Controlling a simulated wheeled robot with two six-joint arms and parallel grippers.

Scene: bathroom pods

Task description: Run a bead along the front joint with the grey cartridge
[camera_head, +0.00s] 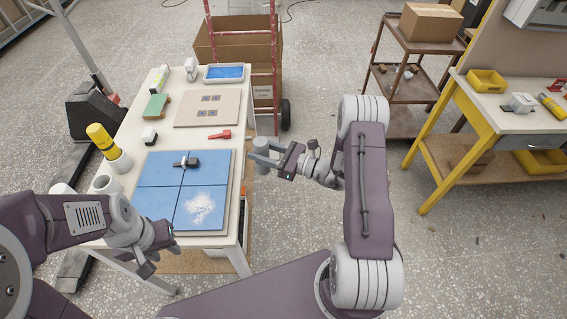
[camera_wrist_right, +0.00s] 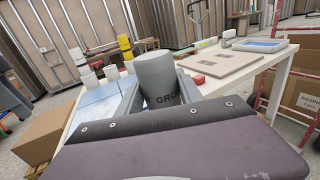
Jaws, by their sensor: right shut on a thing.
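The grey cartridge (camera_head: 262,160) is held upright in my right gripper (camera_head: 267,158), off the right edge of the white table. In the right wrist view the cartridge (camera_wrist_right: 156,72) stands between the fingers, with the dark letters "GRO" partly visible; its lower end is hidden. The blue tiled panel (camera_head: 155,170), crossed by dark joints, lies on the near part of the table. A white powdery patch (camera_head: 200,207) covers part of its near right tile. My left gripper (camera_head: 156,254) looks open and empty, at the table's near left edge.
A black-headed tool (camera_head: 186,162) lies on the panel. A yellow cartridge (camera_head: 99,136) stands in a white holder; an empty-looking white cup (camera_head: 106,186) is nearby. A red tool (camera_head: 220,134) and a beige board (camera_head: 208,108) lie farther back.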

